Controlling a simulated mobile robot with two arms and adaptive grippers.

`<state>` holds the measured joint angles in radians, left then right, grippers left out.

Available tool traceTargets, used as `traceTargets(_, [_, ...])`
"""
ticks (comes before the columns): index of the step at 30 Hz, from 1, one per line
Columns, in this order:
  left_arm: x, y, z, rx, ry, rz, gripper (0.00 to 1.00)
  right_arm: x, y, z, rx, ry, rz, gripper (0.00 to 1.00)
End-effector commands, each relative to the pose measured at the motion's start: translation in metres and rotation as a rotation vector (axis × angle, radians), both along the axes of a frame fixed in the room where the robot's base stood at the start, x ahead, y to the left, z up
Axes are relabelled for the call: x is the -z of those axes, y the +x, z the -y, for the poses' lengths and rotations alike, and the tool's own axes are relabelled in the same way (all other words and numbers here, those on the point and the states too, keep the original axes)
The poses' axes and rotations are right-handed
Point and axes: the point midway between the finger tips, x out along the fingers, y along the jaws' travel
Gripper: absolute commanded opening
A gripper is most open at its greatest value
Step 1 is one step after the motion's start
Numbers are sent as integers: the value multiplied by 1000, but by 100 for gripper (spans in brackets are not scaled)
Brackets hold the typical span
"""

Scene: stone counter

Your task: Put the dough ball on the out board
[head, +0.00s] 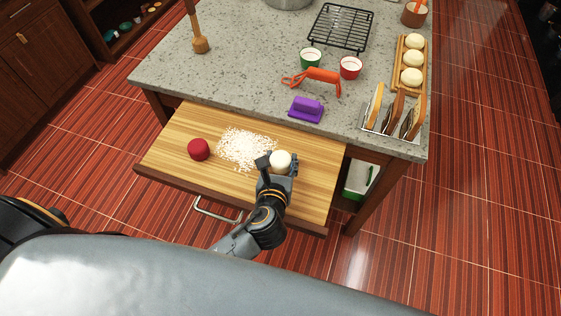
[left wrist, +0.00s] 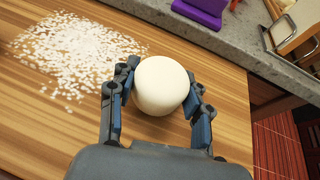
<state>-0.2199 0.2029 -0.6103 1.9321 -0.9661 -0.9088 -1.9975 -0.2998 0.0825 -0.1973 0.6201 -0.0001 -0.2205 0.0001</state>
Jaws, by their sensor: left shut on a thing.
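The white dough ball (head: 280,159) is between the fingers of my left gripper (head: 277,165), over the right part of the pulled-out wooden board (head: 315,165). In the left wrist view the dough ball (left wrist: 161,85) is pale and rounded, with the blue-padded fingers of the left gripper (left wrist: 160,105) shut on its sides. I cannot tell whether it touches the board beneath. A narrow wooden board (head: 426,62) with three pale dough balls lies on the counter's right side. My right gripper is not in view.
White scattered flour or grains (head: 245,148) and a red ball (head: 199,149) lie on the pulled-out board. On the stone counter (head: 230,75) are a purple tool (head: 306,108), an orange tool (head: 318,76), two cups, a wire rack (head: 341,27) and a bread rack (head: 392,125).

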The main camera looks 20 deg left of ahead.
Motion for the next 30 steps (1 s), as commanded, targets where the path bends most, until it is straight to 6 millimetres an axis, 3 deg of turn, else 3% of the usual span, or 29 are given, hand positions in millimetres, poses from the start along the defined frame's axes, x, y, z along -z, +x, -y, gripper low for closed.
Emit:
traceTargets(12, [7, 0, 0, 1, 0, 1, 16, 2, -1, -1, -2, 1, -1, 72])
traceTargets(13, [8, 0, 0, 1, -1, 1, 51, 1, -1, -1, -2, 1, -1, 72])
traceTargets(16, [8, 0, 0, 1, -1, 1, 71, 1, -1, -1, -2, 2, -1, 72])
traceTargets(27, [4, 0, 0, 1, 0, 2, 72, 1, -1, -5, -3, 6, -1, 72])
traceTargets(30, [2, -10, 2, 2, -1, -1, 72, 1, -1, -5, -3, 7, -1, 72])
